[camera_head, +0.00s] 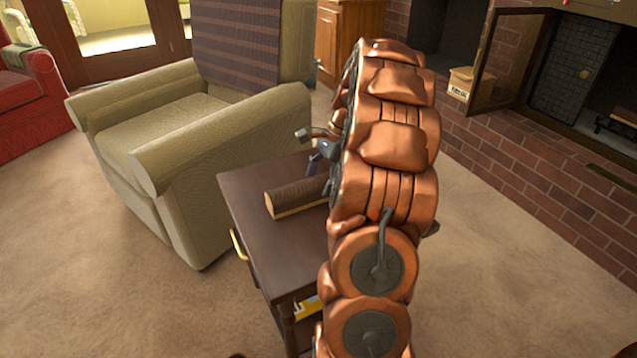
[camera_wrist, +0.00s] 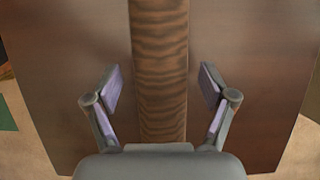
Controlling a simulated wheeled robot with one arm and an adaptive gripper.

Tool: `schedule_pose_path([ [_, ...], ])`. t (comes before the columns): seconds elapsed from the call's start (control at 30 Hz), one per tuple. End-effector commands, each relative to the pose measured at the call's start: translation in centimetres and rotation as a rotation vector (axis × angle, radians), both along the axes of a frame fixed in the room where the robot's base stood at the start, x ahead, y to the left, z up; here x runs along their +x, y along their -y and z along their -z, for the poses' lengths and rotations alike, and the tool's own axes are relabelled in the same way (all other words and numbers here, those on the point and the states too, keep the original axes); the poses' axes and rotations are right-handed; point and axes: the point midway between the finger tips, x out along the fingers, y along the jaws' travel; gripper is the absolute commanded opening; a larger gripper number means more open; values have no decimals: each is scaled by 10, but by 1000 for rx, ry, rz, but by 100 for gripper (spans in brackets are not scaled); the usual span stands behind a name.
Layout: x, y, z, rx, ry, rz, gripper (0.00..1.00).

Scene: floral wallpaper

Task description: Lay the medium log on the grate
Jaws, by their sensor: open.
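A brown split log (camera_head: 297,197) with a pale cut face lies on the dark wooden side table (camera_head: 262,248). My copper-coloured arm hides its right end in the head view. In the wrist view the log (camera_wrist: 160,70) runs up the middle of the picture. My gripper (camera_wrist: 160,82) is open, with one finger on each side of the log and a gap on both sides. In the head view the gripper (camera_head: 318,147) shows only in part beside the arm. The grate (camera_head: 620,128) shows dark inside the fireplace at the far right edge, partly cut off.
A beige armchair (camera_head: 205,150) stands close behind and left of the table. A brick hearth (camera_head: 540,175) with an open glass door (camera_head: 508,58) is at right. A small box (camera_head: 460,83) sits on the hearth. Carpet (camera_head: 500,290) is clear between table and hearth.

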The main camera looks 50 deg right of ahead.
Motion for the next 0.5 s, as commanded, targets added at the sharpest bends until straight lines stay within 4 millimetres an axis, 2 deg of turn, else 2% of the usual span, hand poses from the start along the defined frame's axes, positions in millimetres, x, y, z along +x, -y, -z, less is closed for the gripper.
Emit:
schedule_pose_path([
  [0.2, -4, 15, -41, -4, 5, 2, 83],
  [0.5, -10, 34, -86, -4, 3, 2, 83],
])
